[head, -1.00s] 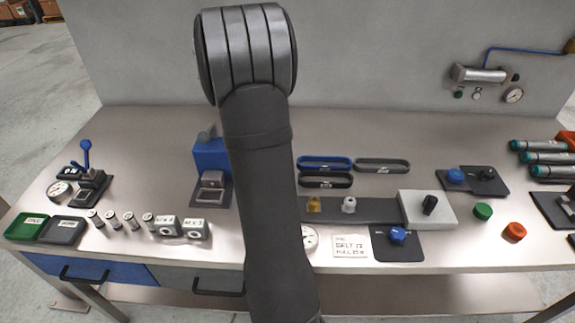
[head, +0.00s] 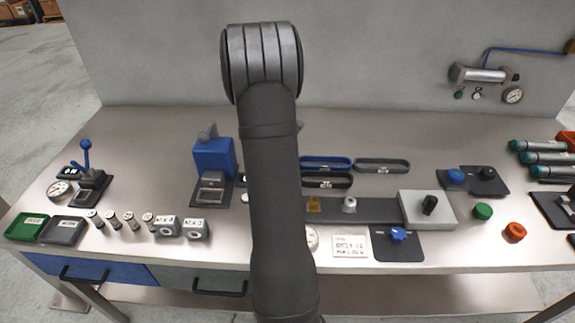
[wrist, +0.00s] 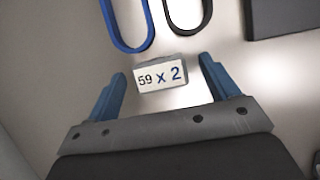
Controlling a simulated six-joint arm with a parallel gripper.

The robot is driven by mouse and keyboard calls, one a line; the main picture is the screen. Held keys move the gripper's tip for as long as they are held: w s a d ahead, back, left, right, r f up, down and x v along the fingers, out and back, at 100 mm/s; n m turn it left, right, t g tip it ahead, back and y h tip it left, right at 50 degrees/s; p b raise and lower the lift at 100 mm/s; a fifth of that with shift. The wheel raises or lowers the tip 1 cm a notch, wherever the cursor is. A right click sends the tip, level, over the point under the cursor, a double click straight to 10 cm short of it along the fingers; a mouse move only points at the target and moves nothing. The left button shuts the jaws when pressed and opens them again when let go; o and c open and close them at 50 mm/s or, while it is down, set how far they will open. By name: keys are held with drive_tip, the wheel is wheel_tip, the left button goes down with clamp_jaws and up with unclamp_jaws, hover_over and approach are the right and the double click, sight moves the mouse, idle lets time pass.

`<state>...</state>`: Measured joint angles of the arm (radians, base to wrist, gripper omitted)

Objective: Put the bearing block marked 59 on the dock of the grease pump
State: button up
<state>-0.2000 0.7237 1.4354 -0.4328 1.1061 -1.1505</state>
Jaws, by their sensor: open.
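A small grey block with a white face marked "59 x 2" (wrist: 161,77) lies in the wrist view, just ahead of and between my fingertips. My gripper (wrist: 163,73) is open, with one blue finger on each side of the block and visible gaps. In the head view my arm hides the gripper and this block. A blue machine with a grey stepped front (head: 212,160) stands on a dark plate left of my arm. No label shows whether it is the grease pump. Two similar grey blocks (head: 167,226) (head: 195,229) stand at the front left, with other markings.
Belt loops, blue (head: 325,163), black (head: 327,181) and grey (head: 382,165), lie right of my arm. A lever device (head: 92,185) and small cylinders (head: 111,220) are at left. A grey box with a black knob (head: 428,210) stands at right. The bench's back strip is mostly clear.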

drive_tip(key=shift+d+f, duration=0.3)
drive_tip(key=shift+f, duration=0.3)
drive_tip(key=c, duration=1.4)
